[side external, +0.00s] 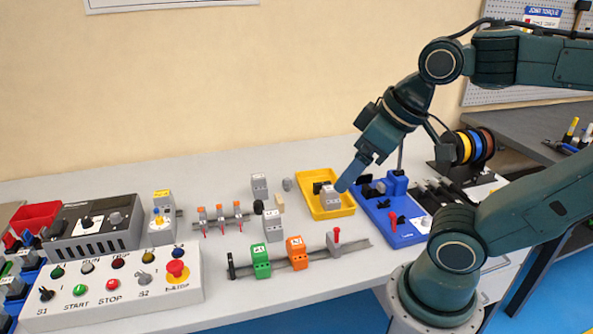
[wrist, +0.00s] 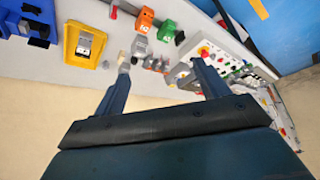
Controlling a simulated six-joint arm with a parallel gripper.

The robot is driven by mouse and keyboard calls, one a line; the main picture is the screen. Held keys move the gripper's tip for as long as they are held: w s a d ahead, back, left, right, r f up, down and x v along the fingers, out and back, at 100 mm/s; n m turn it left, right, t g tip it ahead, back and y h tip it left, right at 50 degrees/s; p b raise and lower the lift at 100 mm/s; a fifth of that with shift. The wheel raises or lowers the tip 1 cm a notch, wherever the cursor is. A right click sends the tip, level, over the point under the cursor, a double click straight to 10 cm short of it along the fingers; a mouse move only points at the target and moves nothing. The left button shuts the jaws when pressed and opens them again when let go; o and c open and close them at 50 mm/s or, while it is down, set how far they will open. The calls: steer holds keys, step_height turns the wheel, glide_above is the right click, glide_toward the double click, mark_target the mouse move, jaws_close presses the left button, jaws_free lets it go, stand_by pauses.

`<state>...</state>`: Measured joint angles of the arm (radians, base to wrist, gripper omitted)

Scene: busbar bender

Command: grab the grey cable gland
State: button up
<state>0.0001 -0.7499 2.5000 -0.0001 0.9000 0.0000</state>
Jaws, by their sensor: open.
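The grey cable gland (side external: 287,184) is a small, dark grey, rounded piece. It stands on the bench left of the yellow tray in the side view. In the wrist view, a small grey piece beside the tray (wrist: 105,64) appears to be it, outside the left finger. My gripper (side external: 345,185) points down and left, and its tip overlaps the yellow tray in the side view; its height above the tray is unclear. In the wrist view my gripper (wrist: 160,70) shows its two fingers wide apart, with nothing held between them.
The yellow tray (side external: 328,213) holds a grey module and a black part. A blue fixture (side external: 405,233) stands to its right. Rails with orange and green blocks lie nearer the front.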

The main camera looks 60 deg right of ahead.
steer(key=c, duration=0.4)
